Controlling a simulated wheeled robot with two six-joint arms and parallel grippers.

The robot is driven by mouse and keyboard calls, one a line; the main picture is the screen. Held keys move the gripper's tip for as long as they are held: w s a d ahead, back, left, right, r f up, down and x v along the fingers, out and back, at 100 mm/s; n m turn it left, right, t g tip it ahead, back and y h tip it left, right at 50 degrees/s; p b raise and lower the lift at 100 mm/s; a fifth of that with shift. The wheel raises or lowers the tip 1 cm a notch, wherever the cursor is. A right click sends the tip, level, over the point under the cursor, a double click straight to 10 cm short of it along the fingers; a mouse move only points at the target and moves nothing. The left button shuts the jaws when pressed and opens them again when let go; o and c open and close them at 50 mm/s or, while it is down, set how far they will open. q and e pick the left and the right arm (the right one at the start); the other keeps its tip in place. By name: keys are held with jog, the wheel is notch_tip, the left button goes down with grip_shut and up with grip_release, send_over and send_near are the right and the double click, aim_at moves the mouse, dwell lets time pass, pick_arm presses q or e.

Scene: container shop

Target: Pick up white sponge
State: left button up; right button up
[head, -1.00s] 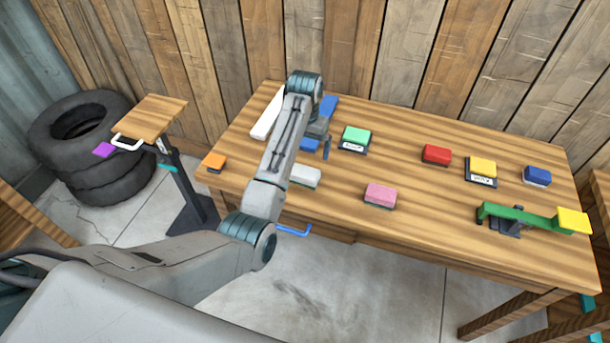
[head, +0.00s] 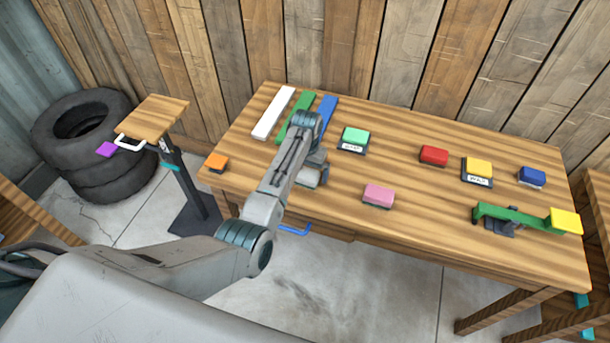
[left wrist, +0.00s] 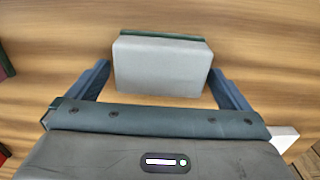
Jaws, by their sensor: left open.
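The white sponge (head: 308,178) lies on the wooden table, partly hidden behind my left gripper (head: 315,164) in the head view. In the left wrist view the white sponge (left wrist: 162,66) shows as a pale grey-white block with a dark green edge along its far side. My left gripper (left wrist: 159,70) is open, with one finger on either side of the sponge. Gaps of wood show between the sponge and both fingers. I cannot tell how high the fingers are above the table. My right gripper is not in view.
A pink sponge (head: 378,195) lies to the right, and a green sponge (head: 355,136) behind. White (head: 273,113), green and blue strips lie at the back left. An orange block (head: 216,162) sits at the left edge. Red, yellow and blue blocks stand farther right.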

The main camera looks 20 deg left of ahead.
aim_at(306, 169)
pick_arm(q)
jog(key=c, duration=1)
jog(key=shift+r, duration=0.1)
jog(key=shift+r+b, duration=0.3)
jog(key=shift+r, duration=0.15)
notch_tip(306, 169, up, 2)
jog(key=shift+r+b, duration=0.2)
jog(key=shift+b, duration=0.5)
jog(key=s, duration=0.3)
jog(key=s+b, duration=0.1)
jog(key=s, duration=0.5)
jog(key=shift+s+d+r, duration=0.3)
jog(key=shift+s+r, duration=0.05)
jog(key=shift+s, duration=0.05)
jog(key=s+p, duration=0.1)
jog(key=s, duration=0.5)
jog(key=shift+d+r, duration=0.15)
jog(key=shift+r, duration=0.3)
